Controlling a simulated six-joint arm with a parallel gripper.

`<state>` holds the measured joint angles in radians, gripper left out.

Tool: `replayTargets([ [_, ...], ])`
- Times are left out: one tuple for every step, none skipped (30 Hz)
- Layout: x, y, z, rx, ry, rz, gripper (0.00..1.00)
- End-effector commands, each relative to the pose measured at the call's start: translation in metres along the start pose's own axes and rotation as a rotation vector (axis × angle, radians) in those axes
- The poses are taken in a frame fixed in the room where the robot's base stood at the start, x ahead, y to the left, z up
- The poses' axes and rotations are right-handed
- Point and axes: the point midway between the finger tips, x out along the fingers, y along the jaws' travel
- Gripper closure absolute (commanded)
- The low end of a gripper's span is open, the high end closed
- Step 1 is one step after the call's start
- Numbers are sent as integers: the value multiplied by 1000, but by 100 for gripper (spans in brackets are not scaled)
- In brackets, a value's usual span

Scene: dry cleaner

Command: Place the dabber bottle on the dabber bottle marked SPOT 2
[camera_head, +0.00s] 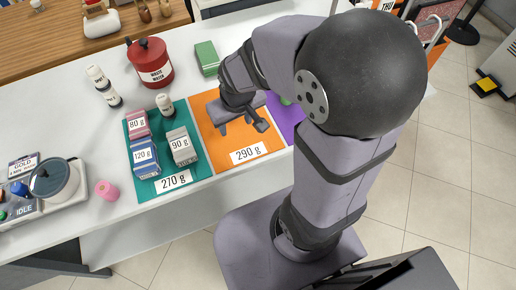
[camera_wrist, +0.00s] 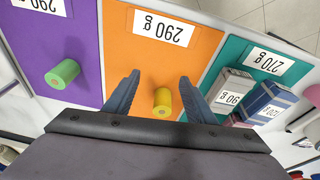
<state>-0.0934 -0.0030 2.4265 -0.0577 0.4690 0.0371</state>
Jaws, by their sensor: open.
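Small white dabber bottles with dark label bands stand on the white counter in the head view. One dabber bottle (camera_head: 97,76) is at the left, with a second dabber bottle (camera_head: 111,97) close in front of it. A third dabber bottle (camera_head: 165,104) stands at the back edge of the green mat. Their label numbers are too small to read surely. My gripper (camera_head: 243,128) is over the orange mat, right of the bottles. In the wrist view my gripper (camera_wrist: 159,92) is open, with a yellow cylinder (camera_wrist: 162,102) between its fingers, apparently not gripped. No dabber bottle is clearly seen there.
The green mat (camera_head: 202,166) holds weight-labelled blocks. The orange mat (camera_head: 220,150) is marked 290 g. A purple mat (camera_wrist: 75,100) holds a green cylinder (camera_wrist: 62,74). A red pot (camera_head: 150,63), green block (camera_head: 206,57) and pink cylinder (camera_head: 106,190) stand around the mats.

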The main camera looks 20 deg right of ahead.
Motion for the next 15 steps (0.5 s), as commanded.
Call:
replayTargets([
  [-5,7,26,31,-61,1,50],
  [-7,10,41,44,-96,0,50],
  [-10,12,57,59,-136,-2,50],
  [-12,12,68,70,-163,-5,50],
  [-14,13,76,79,-186,-7,50],
  [-16,13,86,88,-210,-10,50],
  [-17,14,92,92,-224,-12,50],
  [-18,14,96,95,-235,-14,50],
  [-19,14,100,98,-245,-15,50],
  [-19,14,102,100,-250,-16,50],
  [-20,14,102,101,-252,-16,50],
  [-20,13,103,101,-254,-16,50],
  [-20,13,103,100,-254,-16,50],
  [-20,13,103,100,-253,-16,50],
  [-20,13,102,100,-253,-16,50],
])
